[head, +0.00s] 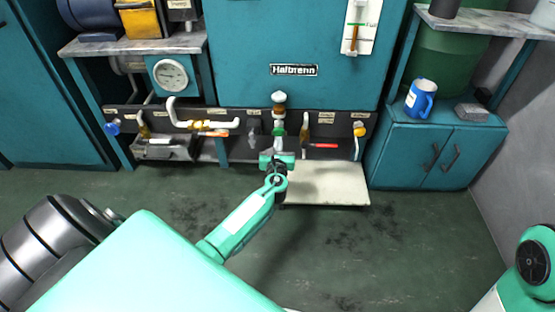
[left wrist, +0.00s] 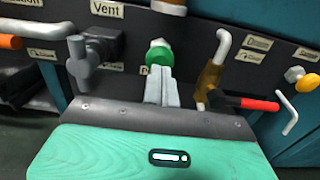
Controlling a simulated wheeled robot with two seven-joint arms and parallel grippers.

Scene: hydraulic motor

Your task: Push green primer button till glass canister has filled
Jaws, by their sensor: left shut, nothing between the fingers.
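The green primer button (left wrist: 158,53) sits on the dark panel, right of the Vent label in the left wrist view. It also shows small in the head view (head: 279,131). My left gripper (left wrist: 162,70) is shut and empty, its fingertips right at the button's lower part; I cannot tell whether they touch it or press it. In the head view the gripper (head: 279,153) is just below the button. My right gripper is out of view.
A grey valve handle (left wrist: 80,62) stands left of the fingers. A brass valve with a red handle (left wrist: 245,102) is close on the right. A pale board (head: 325,184) lies below the panel. A blue mug (head: 418,99) stands on the right cabinet. The floor in front is clear.

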